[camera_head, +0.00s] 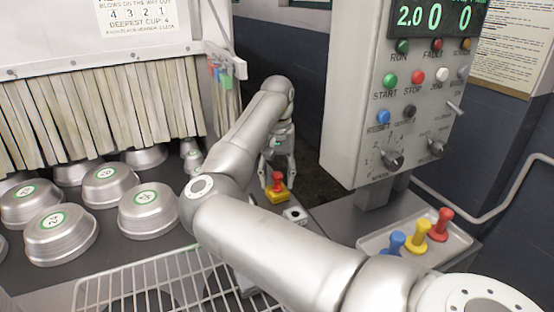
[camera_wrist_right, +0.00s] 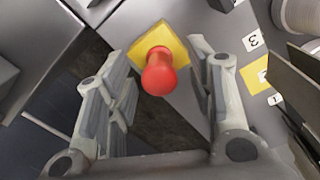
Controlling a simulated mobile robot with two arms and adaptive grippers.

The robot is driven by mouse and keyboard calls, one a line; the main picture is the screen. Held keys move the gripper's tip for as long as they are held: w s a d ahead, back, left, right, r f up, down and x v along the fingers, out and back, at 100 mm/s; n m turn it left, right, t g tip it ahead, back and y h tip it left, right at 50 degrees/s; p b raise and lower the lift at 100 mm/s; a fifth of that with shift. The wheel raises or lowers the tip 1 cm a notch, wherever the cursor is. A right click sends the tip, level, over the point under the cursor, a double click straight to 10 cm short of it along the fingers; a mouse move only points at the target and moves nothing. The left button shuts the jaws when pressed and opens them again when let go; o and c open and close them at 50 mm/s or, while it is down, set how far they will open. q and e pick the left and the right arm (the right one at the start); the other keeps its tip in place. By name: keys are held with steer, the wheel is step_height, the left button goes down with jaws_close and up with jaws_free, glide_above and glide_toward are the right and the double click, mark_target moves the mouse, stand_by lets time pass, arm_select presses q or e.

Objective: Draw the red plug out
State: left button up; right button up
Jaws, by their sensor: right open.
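A red plug (camera_head: 277,180) stands upright in a yellow square plate (camera_head: 277,195) on a grey ledge beyond my arm. It also shows in the right wrist view (camera_wrist_right: 158,75), its round knob towards the camera, with the yellow plate (camera_wrist_right: 172,42) behind it. My right gripper (camera_head: 278,172) is open, with one finger on each side of the red plug and a gap to each. In the wrist view, the open fingers (camera_wrist_right: 163,85) flank the knob and hold nothing. My left gripper is not in view.
The grey tray (camera_head: 375,243) also holds a yellow plug (camera_head: 415,236) and a blue plug (camera_head: 395,243). A control panel (camera_head: 357,90) stands right of my arm. Several metal pans (camera_head: 60,234) stand at the left, by a strip curtain (camera_head: 90,115) and wire rack (camera_head: 150,285).

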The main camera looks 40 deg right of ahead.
steer(key=shift+f, duration=0.95)
jaws_close()
